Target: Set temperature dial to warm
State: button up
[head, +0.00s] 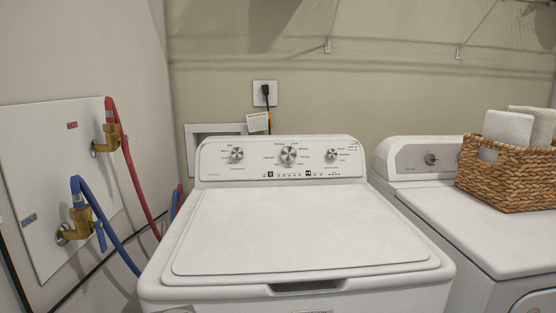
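A white top-loading washer (302,231) stands in the middle of the head view with its lid shut. The printing around the dials is too small to read, so I cannot tell which one is the temperature dial or where each points. My gripper is not in view.
A white dryer (470,226) stands to the right with a wicker basket (508,177) of white towels (507,131) on top. Red (136,180) and blue (108,230) hoses hang from valves on the left wall. The washer lid is clear.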

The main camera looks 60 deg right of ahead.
aim_at(237, 153)
jog(key=i+j+z, duration=0.15)
jog(key=z, duration=0.25)
jog(key=i+j+z, duration=0.15)
jog(key=z, duration=0.25)
